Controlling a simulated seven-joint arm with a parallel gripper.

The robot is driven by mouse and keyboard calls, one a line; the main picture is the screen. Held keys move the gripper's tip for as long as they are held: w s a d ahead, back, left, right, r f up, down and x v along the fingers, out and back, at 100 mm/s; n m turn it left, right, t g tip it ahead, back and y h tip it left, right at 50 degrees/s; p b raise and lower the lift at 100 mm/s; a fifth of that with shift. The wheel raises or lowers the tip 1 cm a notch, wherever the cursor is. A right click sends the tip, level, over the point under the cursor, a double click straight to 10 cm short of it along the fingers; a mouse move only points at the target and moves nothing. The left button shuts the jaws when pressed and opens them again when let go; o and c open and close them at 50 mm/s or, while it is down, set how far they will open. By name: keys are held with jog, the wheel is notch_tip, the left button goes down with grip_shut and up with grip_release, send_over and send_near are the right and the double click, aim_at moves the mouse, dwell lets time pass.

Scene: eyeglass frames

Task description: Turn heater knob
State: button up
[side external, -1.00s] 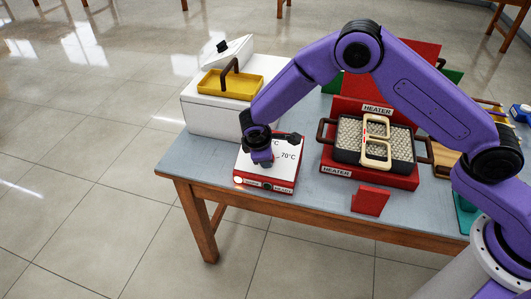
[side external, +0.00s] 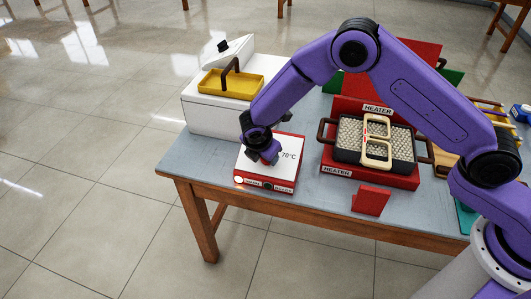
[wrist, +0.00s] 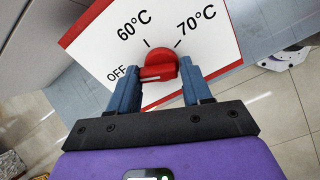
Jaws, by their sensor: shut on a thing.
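The red heater knob (wrist: 158,66) sits on the white dial panel (wrist: 108,38), which is marked OFF, 60°C and 70°C in the wrist view. My gripper (wrist: 160,73) has its two blue fingers on either side of the knob and is shut on it. In the side view my gripper (side external: 262,155) points down onto the red-and-white control box (side external: 285,170) at the table's front left. The hand hides most of the knob and part of the dial there. I cannot tell exactly which mark the knob points to.
A red heater (side external: 338,171) holds a dark basket of white beads with a cream eyeglass frame (side external: 376,154) on it. A white box (side external: 205,115) with a yellow tray (side external: 240,88) stands behind the control box. A red stand (side external: 370,201) is at the table's front.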

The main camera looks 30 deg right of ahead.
jog(key=shift+w+a+r+n, duration=0.1)
jog(key=shift+w+r+n, duration=0.2)
jog(key=shift+n, duration=0.2)
jog(key=o, duration=0.8)
jog(key=shift+f, duration=0.1)
jog(key=shift+o, duration=0.9)
jog(key=shift+s+f, duration=0.1)
jog(key=shift+s, duration=0.05)
jog(key=v, duration=1.7)
jog(key=shift+s+r, duration=0.2)
jog(key=s+d+r+m+g+y, duration=0.1)
jog(key=s+d+m, duration=0.4)
jog(key=s+d, duration=0.7)
jog(key=s+d+r+m+g+y, duration=0.2)
jog(key=s+d+m, duration=0.3)
jog(key=s+d, duration=0.7)
jog(key=s+r+y, duration=0.1)
jog(key=s, duration=0.6)
jog(key=shift+s+d+m, duration=0.2)
jog(key=shift+m, duration=0.1)
